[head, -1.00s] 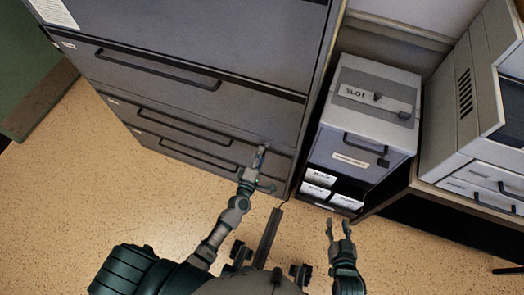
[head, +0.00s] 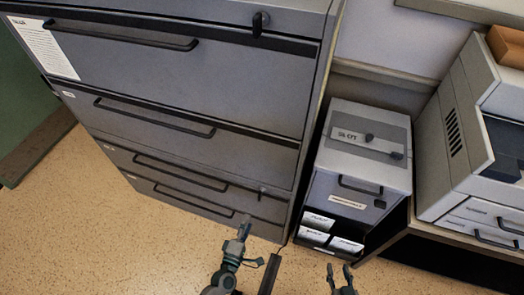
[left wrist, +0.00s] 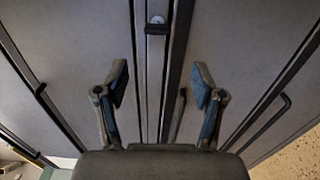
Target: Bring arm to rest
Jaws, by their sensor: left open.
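My left gripper (head: 244,230) is near the bottom of the head view, in front of the lower right part of the grey filing cabinet (head: 190,80). In the left wrist view its two fingers (left wrist: 160,82) stand wide apart with nothing between them, and grey drawer fronts with dark handles (left wrist: 270,120) lie beyond. My right gripper (head: 339,272) is at the bottom edge of the head view, below the slotted box. Its fingers are apart and no object shows between them. Most of both arms is out of view.
A grey box with a slot plate (head: 370,125) and white-labelled items (head: 330,235) in its lower opening stands right of the cabinet. A beige machine (head: 450,130) sits on a desk at the right. The speckled floor (head: 110,240) is clear at lower left.

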